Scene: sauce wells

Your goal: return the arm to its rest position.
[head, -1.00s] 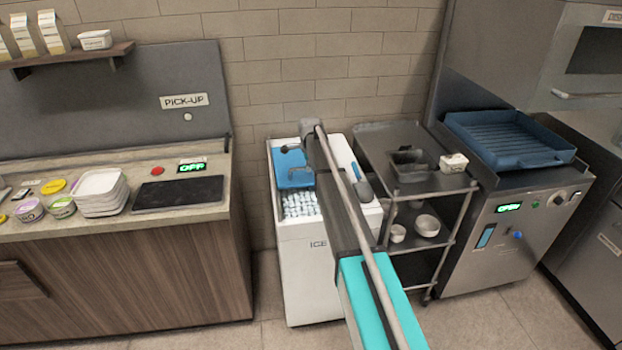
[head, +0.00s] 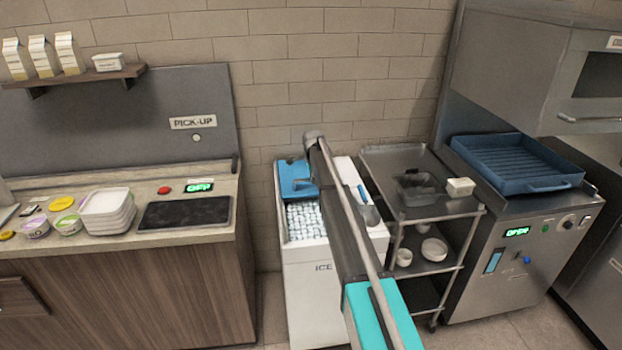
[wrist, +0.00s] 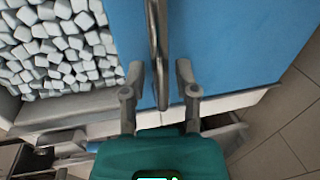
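My arm (head: 345,225) reaches out over the ice bin (head: 310,270) in the head view. In the wrist view my gripper (wrist: 158,68) is open, its two fingers apart and nothing pinched between them. A metal bar handle (wrist: 157,35) on the blue lid (wrist: 225,40) shows in line with the gap between the fingers, clear of both. I cannot tell how far the fingers are above it. The blue lid also shows in the head view (head: 290,172), at the back left of the bin. The fingers are not clear in the head view.
Ice cubes (head: 304,222) lie exposed in the bin. A metal cart (head: 405,157) with containers stands close on the right, beside a machine with a blue tray (head: 510,165). The pick-up counter (head: 215,225) is on the left, with a floor gap before the bin.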

